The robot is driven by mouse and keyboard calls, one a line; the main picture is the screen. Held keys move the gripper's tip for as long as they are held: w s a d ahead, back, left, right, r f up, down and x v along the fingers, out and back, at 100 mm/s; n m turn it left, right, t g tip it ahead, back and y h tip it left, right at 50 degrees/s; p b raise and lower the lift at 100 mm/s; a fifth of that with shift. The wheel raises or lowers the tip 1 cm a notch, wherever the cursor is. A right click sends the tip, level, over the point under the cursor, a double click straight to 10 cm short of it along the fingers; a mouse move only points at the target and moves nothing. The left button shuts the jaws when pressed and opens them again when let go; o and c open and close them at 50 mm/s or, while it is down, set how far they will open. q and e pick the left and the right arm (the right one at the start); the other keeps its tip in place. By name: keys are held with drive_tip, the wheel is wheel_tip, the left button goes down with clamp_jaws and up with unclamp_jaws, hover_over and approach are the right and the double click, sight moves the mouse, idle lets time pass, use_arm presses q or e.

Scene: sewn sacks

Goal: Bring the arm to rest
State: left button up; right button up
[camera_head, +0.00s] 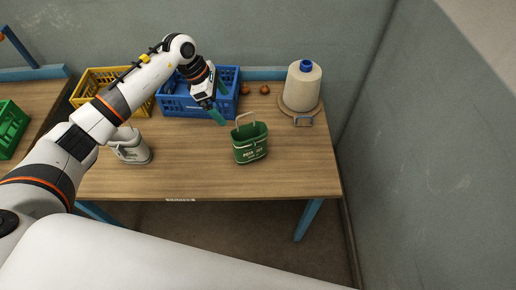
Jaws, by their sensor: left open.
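My left arm comes in from the left and reaches over the wooden table (200,180). My left gripper (218,103) is open and empty, with teal fingers. It is in front of the blue crate, up and to the left of a small green bag (250,146) with a light handle. The bag stands upright on the table, apart from the fingers as far as I can tell. My right gripper is not in view.
A blue crate (180,106) and a yellow crate (88,92) stand at the back. A white sack (131,151) stands at the left under my arm. A large thread cone (302,87) is at the back right, with two brown round things (264,89) beside it. A green crate (9,130) is far left. The front right of the table is clear.

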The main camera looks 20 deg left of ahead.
use_arm(q)
drive_tip(key=p+v, duration=0.2)
drive_tip(key=v, duration=0.5)
